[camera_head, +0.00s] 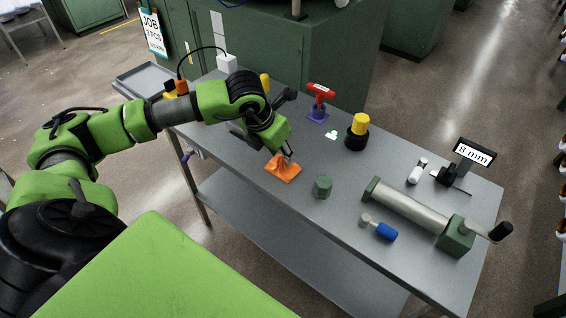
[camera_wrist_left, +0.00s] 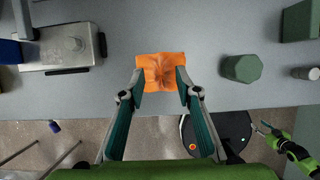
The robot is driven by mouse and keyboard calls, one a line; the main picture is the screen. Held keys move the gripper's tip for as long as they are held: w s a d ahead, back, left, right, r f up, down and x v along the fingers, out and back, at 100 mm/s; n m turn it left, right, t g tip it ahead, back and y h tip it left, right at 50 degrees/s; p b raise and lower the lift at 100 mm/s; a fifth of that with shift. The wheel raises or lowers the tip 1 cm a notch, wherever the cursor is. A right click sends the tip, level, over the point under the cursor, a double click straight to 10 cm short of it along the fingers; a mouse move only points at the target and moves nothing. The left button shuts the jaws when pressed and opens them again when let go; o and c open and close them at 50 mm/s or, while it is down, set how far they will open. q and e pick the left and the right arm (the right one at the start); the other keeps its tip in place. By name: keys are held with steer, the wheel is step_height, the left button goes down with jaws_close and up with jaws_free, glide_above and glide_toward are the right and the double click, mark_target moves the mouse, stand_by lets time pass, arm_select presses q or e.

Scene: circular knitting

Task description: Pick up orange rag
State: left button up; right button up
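The orange rag (camera_head: 283,168) lies crumpled near the front edge of the grey table, with a raised fold in its middle. My left gripper (camera_head: 288,156) is right at the rag, pointing down. In the left wrist view the rag (camera_wrist_left: 160,72) shows between and beyond the two fingertips (camera_wrist_left: 160,85). These fingers are apart, one at each side of the rag, and not closed on it. Whether they touch the cloth is unclear. My right gripper (camera_wrist_left: 265,130) shows small at the lower right of the left wrist view; its opening is hard to make out.
A green octagonal block (camera_head: 322,187) stands close to the right of the rag. Farther right lie a blue-handled tool (camera_head: 380,229) and a metal cylinder with a crank (camera_head: 410,208). A black-and-yellow container (camera_head: 358,132) and a red-handled tool (camera_head: 320,95) stand behind.

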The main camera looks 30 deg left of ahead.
arm_select(q)
steer(key=shift+x, duration=1.4)
jaws_close()
steer(key=shift+r, duration=0.15)
